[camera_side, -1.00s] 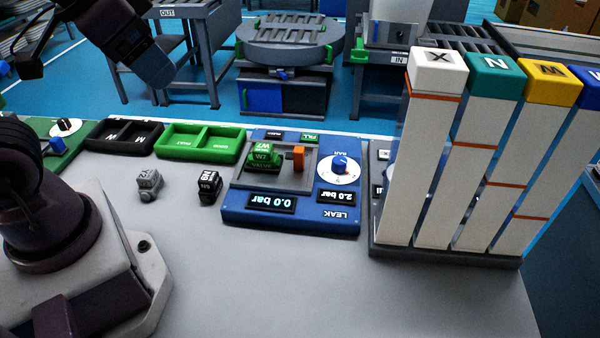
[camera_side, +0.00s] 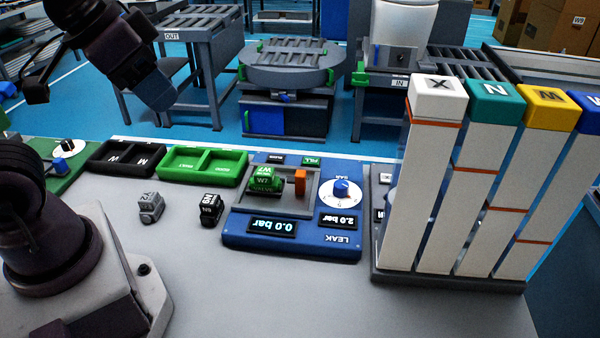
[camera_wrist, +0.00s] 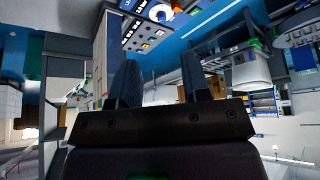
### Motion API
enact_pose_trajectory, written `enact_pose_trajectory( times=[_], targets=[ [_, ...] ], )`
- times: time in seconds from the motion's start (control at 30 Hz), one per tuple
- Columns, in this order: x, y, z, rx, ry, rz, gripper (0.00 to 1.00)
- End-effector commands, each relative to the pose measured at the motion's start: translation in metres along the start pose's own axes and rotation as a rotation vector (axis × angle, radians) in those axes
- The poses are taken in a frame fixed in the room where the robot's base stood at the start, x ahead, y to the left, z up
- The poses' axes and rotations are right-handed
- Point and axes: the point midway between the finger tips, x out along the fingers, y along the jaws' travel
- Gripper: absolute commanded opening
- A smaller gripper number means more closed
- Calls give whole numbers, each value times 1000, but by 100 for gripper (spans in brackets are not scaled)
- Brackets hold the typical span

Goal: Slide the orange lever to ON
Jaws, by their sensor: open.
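The orange lever (camera_side: 300,181) stands upright in a grey recessed area of the blue LEAK panel (camera_side: 290,243), in the side view. A green block marked W7 (camera_side: 265,183) sits to its left in the same recess. The panel's displays read 0.0 bar and 2.0 bar. I cannot read an ON mark. My gripper is open and empty in the wrist view (camera_wrist: 162,80), its two dark fingers apart. In the side view my arm's dark end hangs at upper left, well away from the lever; its fingertips are not clear there.
A blue-and-white dial (camera_side: 341,190) is right of the lever. Tall white columns (camera_side: 425,180) with coloured caps stand further right. A green tray (camera_side: 203,163), a black tray (camera_side: 125,158) and two small blocks, grey (camera_side: 151,207) and black (camera_side: 210,208), lie left. The front table is clear.

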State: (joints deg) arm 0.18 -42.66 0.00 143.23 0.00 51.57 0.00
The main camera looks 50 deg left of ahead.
Motion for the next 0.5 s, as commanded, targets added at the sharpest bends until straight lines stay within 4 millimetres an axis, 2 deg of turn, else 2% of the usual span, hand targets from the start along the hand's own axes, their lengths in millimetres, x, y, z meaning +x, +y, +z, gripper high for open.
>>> enact_pose_trajectory(
  times=[0.03,0.17,0.27,0.5],
  targets=[
    [4,1,1,3,-18,1,31],
    [20,3,2,13,-99,6,1],
    [32,5,-10,25,-158,9,0],
    [66,12,-58,83,-294,5,0]
  ],
)
